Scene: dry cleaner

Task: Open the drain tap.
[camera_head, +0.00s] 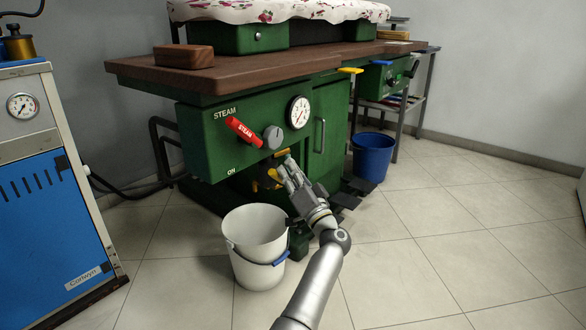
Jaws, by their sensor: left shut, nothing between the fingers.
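A tap with yellow parts (273,175) sits low on the front of the green steam press cabinet (325,165), above the white bucket; I take it for the drain tap. A short yellow piece (282,153) shows just at my fingertips. My left gripper (286,163) is shut with nothing held, reaching in front of the tap and hiding part of it. I cannot tell whether it touches the yellow piece. The white bucket (257,228) with a blue grip stands on the floor below. My right gripper is not in view.
A red steam lever (243,131), grey knob (272,136) and gauge (299,112) are on the panel above. A wooden tabletop (260,75) overhangs it. A blue bucket (373,158) stands behind right; a blue machine (50,210) is left. Floor at right is clear.

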